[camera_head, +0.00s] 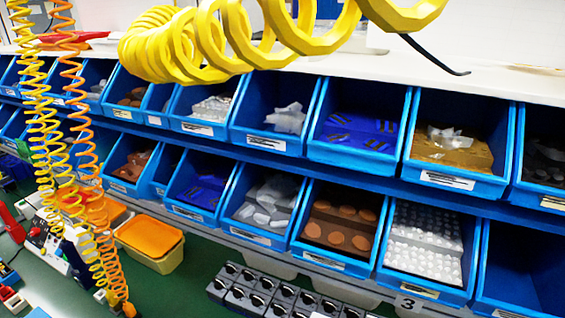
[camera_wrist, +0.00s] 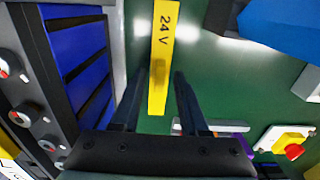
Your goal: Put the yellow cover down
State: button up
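In the wrist view, a long flat yellow strip marked "24 V" (camera_wrist: 162,45) runs from the top edge down between my fingers; it may be the yellow cover. My gripper (camera_wrist: 158,75) is open, with one dark finger on each side of the strip. Green shows between the strip and both fingers, so I see no grip on it. Whether the strip lies on the green surface or stands above it I cannot tell. A small yellow piece with a red knob (camera_wrist: 293,150) sits on a white base at the lower right. My gripper does not show in the head view.
The wrist view shows a panel with round knobs (camera_wrist: 22,118) and a blue slotted part (camera_wrist: 78,70) at the left, and a blue block (camera_wrist: 285,25) at upper right. The head view shows blue bins (camera_head: 270,112), hanging coiled hoses (camera_head: 45,110), an orange-lidded box (camera_head: 150,236) and black switches (camera_head: 262,290).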

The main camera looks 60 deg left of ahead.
notch_tip(320, 180, up, 12)
jog(key=shift+r+p, duration=0.15)
jog(key=shift+p, duration=0.15)
dwell(0.3)
jog(key=shift+w, duration=0.1)
dwell(0.4)
